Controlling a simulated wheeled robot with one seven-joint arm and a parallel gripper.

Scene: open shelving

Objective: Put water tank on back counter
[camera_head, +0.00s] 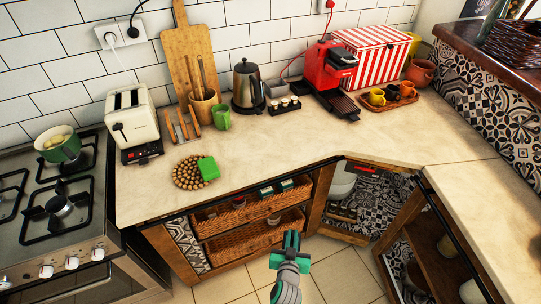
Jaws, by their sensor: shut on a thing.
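My gripper (292,240) is at the bottom centre, in front of the counter and above the tiled floor. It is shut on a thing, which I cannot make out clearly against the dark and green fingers. I cannot tell from this view whether it is the water tank. The back counter (268,140) runs along the tiled wall, beyond my gripper. A red coffee machine (325,68) stands on it at the back right. No separate water tank can be made out on the counter.
A toaster (133,120), kettle (247,84), green cup (221,117), round wooden trivet (186,176) with a green sponge (208,168), striped box (372,52) and cup tray (388,100) stand on the counter. Its middle front is clear. Wicker baskets (250,213) sit below. A stove (55,210) is left.

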